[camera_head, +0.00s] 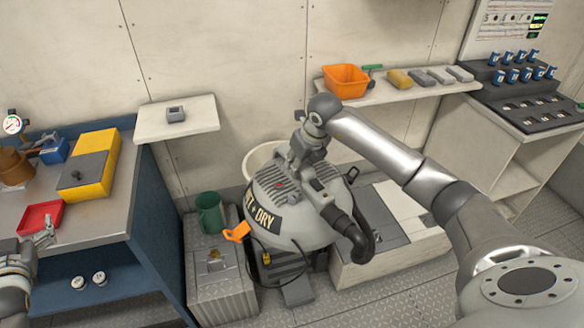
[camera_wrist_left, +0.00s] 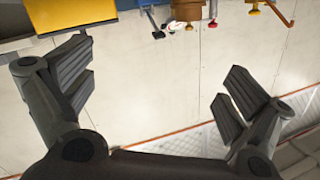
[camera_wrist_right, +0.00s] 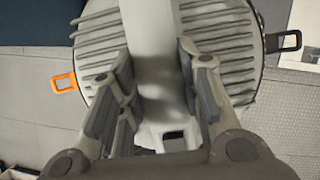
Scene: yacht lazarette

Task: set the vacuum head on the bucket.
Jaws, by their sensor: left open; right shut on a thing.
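The vacuum head (camera_head: 290,210) is a grey dome with a WET+DRY label, an orange latch (camera_head: 236,232) and a black hose elbow at its right. My right gripper (camera_head: 308,160) is shut on its top handle; the right wrist view shows the handle (camera_wrist_right: 155,70) between the fingers. A pale round rim, apparently the bucket (camera_head: 258,158), shows behind the head; most of it is hidden. I cannot tell whether head and bucket touch. My left gripper (camera_head: 46,236) is open and empty at the left, near the bench; its spread fingers show in the left wrist view (camera_wrist_left: 155,105).
A dark green cup (camera_head: 209,213) stands on a grey box (camera_head: 222,290) left of the head. A black object (camera_head: 287,268) is below the head. The left bench holds a yellow case (camera_head: 100,160) and red tray (camera_head: 40,217). An orange bin (camera_head: 345,81) sits on the wall shelf.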

